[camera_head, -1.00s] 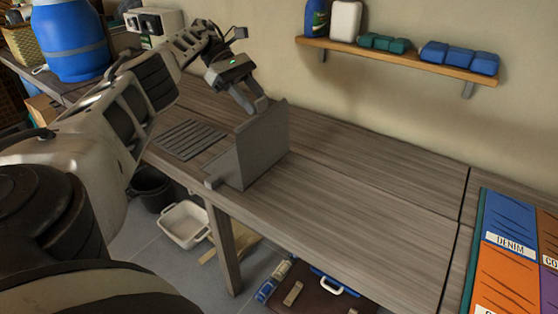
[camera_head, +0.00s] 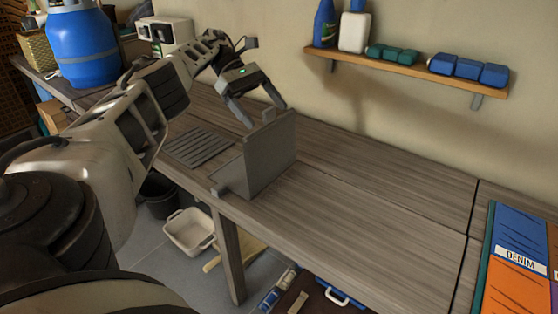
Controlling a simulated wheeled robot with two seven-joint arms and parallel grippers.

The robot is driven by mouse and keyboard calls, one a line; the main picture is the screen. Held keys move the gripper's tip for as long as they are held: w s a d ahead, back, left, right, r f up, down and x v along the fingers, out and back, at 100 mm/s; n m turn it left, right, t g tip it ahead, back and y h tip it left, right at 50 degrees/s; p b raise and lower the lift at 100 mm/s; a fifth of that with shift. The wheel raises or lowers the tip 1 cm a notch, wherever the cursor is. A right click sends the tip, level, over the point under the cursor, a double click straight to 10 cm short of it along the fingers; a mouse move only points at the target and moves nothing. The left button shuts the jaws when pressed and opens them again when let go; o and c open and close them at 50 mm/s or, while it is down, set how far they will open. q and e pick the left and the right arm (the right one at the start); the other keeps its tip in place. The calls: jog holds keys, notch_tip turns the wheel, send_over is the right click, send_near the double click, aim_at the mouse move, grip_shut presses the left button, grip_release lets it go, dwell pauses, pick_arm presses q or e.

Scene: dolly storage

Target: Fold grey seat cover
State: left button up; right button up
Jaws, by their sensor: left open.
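The grey seat cover (camera_head: 272,158) stands as an upright flat panel on the wooden table, near its front edge. A low grey part (camera_head: 230,180) joins it at the left, and a dark slatted piece (camera_head: 198,146) lies flat behind that. My left gripper (camera_head: 266,117) is open, fingers spread and pointing down at the panel's top edge from the far side. Its fingertips are close to that edge; I cannot tell if they touch it. Nothing shows between the fingers. My right gripper is not in view.
The table (camera_head: 360,220) is clear right of the panel, up to colored folders (camera_head: 515,275). A wall shelf (camera_head: 400,64) holds bottles and boxes. A blue barrel (camera_head: 82,45) stands at the back left. A white tub (camera_head: 190,232) is below the table.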

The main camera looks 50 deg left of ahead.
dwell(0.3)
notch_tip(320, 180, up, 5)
jog(key=p, duration=0.5)
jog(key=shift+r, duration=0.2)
dwell(0.4)
